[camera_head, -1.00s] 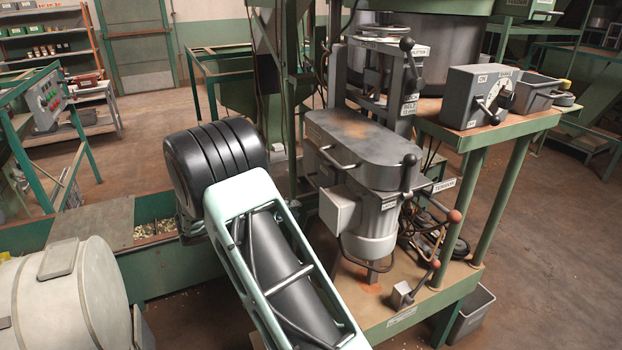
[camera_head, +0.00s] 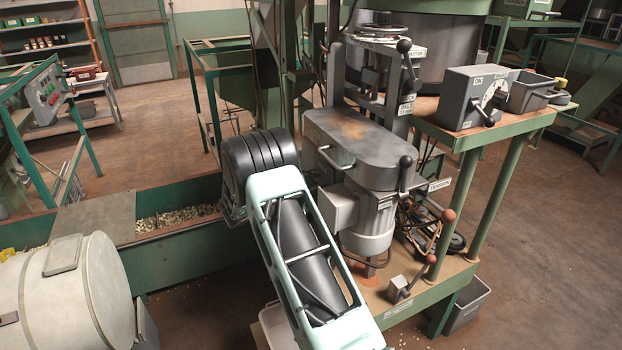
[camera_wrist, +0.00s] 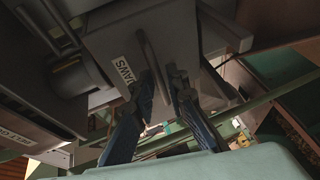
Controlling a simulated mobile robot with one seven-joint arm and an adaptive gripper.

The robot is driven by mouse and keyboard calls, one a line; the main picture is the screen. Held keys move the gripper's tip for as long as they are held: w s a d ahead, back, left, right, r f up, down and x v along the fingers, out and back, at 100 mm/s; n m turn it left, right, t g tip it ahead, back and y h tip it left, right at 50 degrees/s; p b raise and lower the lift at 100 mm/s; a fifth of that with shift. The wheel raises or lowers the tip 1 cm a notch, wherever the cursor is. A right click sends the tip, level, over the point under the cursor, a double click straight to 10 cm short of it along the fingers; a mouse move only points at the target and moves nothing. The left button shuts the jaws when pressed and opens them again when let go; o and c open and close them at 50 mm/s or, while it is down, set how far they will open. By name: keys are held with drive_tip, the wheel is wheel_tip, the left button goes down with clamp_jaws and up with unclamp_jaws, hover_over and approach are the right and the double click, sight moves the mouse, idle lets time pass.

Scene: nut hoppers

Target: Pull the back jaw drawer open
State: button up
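In the wrist view, a grey box-like drawer (camera_wrist: 185,35) with a white JAWS label (camera_wrist: 122,72) fills the upper middle. A slim bar handle (camera_wrist: 146,50) stands out from its face. My gripper (camera_wrist: 164,76) has its two blue-padded fingers apart, one on each side of the handle's near end. A gap shows between the fingers; whether either touches the bar is unclear. In the head view, my arm hides the gripper, and I cannot make out the JAWS label or handle there. The grey machine (camera_head: 365,150) stands just right of my arm.
A green hopper trough (camera_head: 180,255) lies left of my arm, with a pale drum (camera_head: 65,300) in front of it. Open floor shows at far right.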

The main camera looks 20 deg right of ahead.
drive_tip(key=shift+w+d, duration=0.1)
drive_tip(key=shift+d, duration=0.15)
clamp_jaws()
drive_tip(key=shift+a, duration=0.1)
